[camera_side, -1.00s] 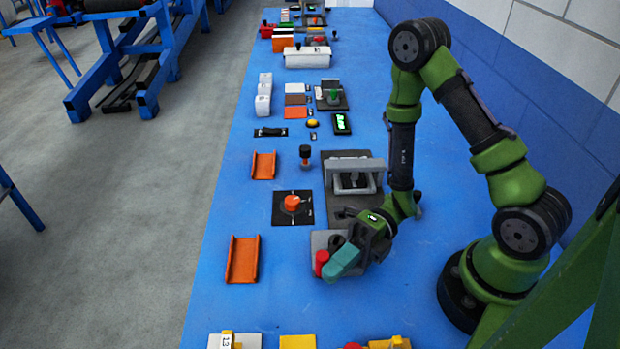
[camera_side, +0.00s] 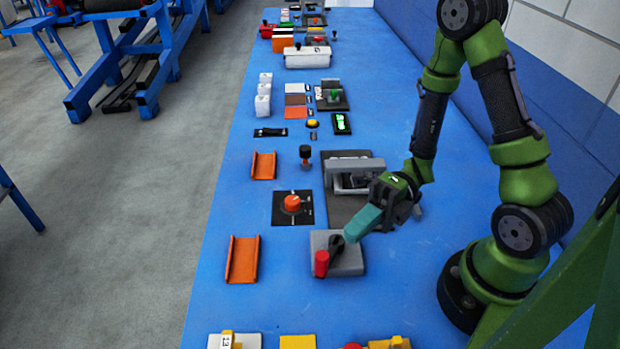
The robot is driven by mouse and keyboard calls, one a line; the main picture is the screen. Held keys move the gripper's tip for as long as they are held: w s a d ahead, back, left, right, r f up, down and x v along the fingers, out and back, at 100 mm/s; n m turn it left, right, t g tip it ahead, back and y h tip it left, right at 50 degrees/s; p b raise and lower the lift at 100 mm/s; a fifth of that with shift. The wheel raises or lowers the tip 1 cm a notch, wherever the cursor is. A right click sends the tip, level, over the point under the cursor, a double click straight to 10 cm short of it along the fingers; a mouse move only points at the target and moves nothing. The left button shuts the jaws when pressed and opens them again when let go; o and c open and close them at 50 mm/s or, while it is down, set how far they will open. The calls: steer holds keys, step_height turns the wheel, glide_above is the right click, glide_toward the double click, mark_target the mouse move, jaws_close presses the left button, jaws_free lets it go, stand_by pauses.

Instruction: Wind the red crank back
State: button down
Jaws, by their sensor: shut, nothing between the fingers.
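The red crank (camera_side: 321,263) is a red upright knob on the end of a dark arm, mounted on a grey block (camera_side: 348,262) on the blue table. The knob is at the block's front left corner, and the dark arm runs up and right from it. My gripper (camera_side: 352,232) has teal fingers that are shut and empty. In the picture its fingertips are just above and right of the crank's dark arm, apart from the red knob. I cannot tell whether the fingertips touch the dark arm.
A dark panel with a grey handle frame (camera_side: 354,173) stands close behind my gripper. An orange dial on a black plate (camera_side: 292,206) and an orange channel (camera_side: 242,260) lie to the left. Yellow parts (camera_side: 297,342) are at the front. Blue table between these is clear.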

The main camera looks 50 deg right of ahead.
steer(key=shift+r, duration=0.4)
steer(key=c, duration=1.7)
jaws_free()
steer(key=shift+a+r, duration=0.1)
steer(key=shift+r, duration=0.05)
steer(key=o, duration=0.7)
steer(key=a+n+g, duration=0.1)
steer(key=s+a+n+g+h, duration=0.1)
steer(key=n+g, duration=0.1)
steer(key=a+n+g, duration=0.2)
steer(key=shift+s+r, duration=0.25)
steer(key=shift+r, duration=0.1)
steer(key=shift+o, duration=0.3)
steer(key=n+g+h, duration=0.1)
steer(key=n, duration=0.1)
steer(key=a+n+g+h, duration=0.1)
steer(key=n+g, duration=0.1)
steer(key=a+n+g+h, duration=0.1)
steer(key=n, duration=0.2)
steer(key=shift+s+r+g+h, duration=0.2)
steer(key=shift+s+g+h, duration=0.1)
steer(key=shift+s+h, duration=0.1)
steer(key=n+t+h, duration=0.5)
steer(key=n+h, duration=1.1)
steer(key=n, duration=1.5)
glide_toward(319, 255)
steer(key=shift+t, duration=0.3)
steer(key=x, duration=1.1)
steer(key=shift+s, duration=0.25)
